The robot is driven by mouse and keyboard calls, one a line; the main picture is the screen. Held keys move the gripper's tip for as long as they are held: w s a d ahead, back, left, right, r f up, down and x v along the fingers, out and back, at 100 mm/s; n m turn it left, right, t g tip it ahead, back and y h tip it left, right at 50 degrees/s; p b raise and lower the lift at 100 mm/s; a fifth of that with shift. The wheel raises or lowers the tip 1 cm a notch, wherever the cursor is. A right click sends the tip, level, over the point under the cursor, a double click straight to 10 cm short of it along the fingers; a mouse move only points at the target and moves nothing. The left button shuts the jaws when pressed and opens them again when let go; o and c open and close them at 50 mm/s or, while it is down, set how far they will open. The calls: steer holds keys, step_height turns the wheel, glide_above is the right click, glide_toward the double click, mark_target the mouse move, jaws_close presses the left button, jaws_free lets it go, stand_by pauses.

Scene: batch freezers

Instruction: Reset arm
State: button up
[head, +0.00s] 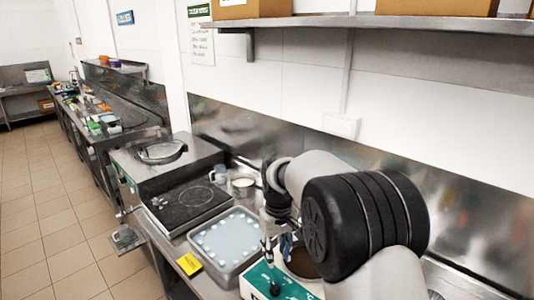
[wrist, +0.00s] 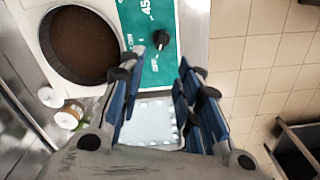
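My gripper (wrist: 160,72) is open in the wrist view, with a clear gap between its two blue-padded fingers and nothing held. In the head view my gripper (head: 280,240) points down over the counter, partly hidden by my arm. It is close to a machine with a green front panel (wrist: 139,38), which also shows in the head view (head: 256,276). A black knob (wrist: 160,39) on the panel lies just beyond the fingertips in the wrist view. I cannot tell whether they touch. The machine has a round opening with brown contents (wrist: 85,45).
A metal tray (head: 225,239) edged with white round pieces lies left of my gripper. A yellow note (head: 189,264) is at the counter edge. A black plate (head: 188,205) and white containers (head: 243,181) stand behind. A shelf (head: 330,22) overhangs the counter.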

steer(key=s+d+r+m+t+b, duration=0.1)
steer(key=s+d+r+b, duration=0.2)
steer(key=s, duration=0.4)
steer(key=s+d+r+m+t+b, duration=0.1)
steer(key=s+d+r, duration=0.3)
steer(key=s+r, duration=0.25)
steer(key=s+d+f+m+t+b, duration=0.1)
steer(key=s+d+f+b, duration=0.1)
steer(key=s, duration=0.7)
steer(key=s+d+f+m+t+b, duration=0.1)
steer(key=s+d+f+m+b, duration=0.1)
steer(key=s, duration=0.8)
step_height(320, 180, down, 2)
steer(key=shift+s+f+b, duration=0.1)
steer(key=shift+s+b, duration=0.1)
steer(key=shift+b, duration=0.35)
